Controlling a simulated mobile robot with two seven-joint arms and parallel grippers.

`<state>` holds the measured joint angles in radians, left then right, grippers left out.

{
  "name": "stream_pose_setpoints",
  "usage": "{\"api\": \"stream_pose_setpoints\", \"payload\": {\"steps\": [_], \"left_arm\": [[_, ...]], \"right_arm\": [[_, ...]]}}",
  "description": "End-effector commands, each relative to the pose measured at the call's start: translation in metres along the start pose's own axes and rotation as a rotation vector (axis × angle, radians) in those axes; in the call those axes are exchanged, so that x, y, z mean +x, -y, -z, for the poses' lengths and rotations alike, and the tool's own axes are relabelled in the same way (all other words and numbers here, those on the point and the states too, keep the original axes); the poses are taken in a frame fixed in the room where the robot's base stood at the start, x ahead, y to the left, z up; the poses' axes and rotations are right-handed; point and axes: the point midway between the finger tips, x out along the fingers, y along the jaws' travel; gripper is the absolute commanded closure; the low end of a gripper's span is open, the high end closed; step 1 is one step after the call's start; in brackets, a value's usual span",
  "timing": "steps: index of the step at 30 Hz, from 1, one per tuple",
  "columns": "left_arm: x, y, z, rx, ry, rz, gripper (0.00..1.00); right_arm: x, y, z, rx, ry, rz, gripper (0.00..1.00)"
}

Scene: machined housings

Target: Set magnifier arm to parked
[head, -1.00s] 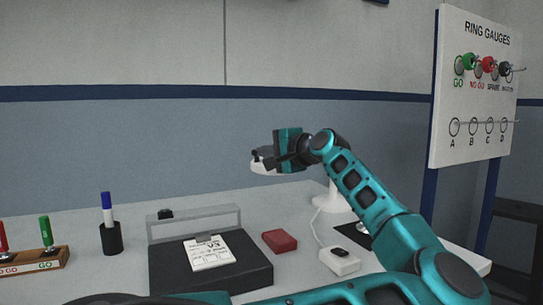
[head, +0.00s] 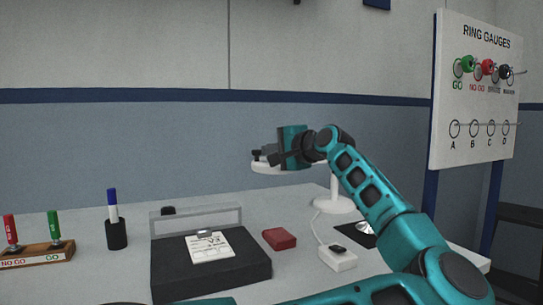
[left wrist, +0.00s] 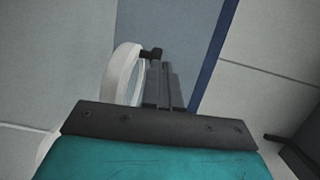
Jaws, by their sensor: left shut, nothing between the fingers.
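The magnifier arm has a white ring-shaped head (head: 263,167) and a white post with a round base (head: 333,205) on the bench. Part of its head and arm is hidden behind my left gripper (head: 272,158). In the left wrist view, the white ring (left wrist: 121,75) with its lens stands just left of my gripper's dark fingers (left wrist: 162,85). A small black knob (left wrist: 152,53) at the ring's edge shows close by the fingertips. The fingers are together with nothing between them. I cannot tell whether they touch the ring. My right gripper is not in view.
A dark case (head: 212,270) with a handle and a paper tag stands in front on the bench. A red block (head: 279,239), a white box with a black switch (head: 337,258), a pen cup (head: 116,235) and a gauge rack (head: 38,255) stand around it. A ring gauge board (head: 475,90) is at right.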

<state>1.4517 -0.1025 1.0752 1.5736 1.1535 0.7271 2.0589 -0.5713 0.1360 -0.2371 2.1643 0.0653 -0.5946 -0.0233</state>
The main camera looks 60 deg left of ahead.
Motion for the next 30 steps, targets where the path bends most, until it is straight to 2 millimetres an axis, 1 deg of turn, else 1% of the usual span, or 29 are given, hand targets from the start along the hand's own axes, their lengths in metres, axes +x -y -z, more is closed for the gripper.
{"api": "stream_pose_setpoints", "payload": {"steps": [2,3,9,12,15,20,25,30], "left_arm": [[-0.003,-0.002,-0.002,-0.001,0.001,-0.003,1.00],[-0.016,0.001,-0.002,0.001,-0.002,-0.001,1.00],[-0.063,0.000,-0.007,0.003,-0.001,-0.002,1.00],[-0.081,0.000,-0.009,0.002,-0.001,-0.004,1.00],[-0.092,0.000,-0.010,0.003,0.000,-0.003,1.00],[-0.102,-0.001,-0.012,0.003,0.001,-0.003,1.00],[-0.102,-0.001,-0.012,0.002,0.002,-0.004,1.00],[-0.102,-0.001,-0.012,0.002,0.001,-0.004,1.00]], "right_arm": [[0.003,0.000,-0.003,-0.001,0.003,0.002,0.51],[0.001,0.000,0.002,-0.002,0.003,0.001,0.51],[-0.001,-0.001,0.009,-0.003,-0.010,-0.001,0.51],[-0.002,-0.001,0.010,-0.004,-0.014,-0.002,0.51],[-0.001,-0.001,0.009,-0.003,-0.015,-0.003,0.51],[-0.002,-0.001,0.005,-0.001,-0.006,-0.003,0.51],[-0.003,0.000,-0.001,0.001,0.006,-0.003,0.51],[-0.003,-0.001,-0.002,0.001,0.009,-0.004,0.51]]}}
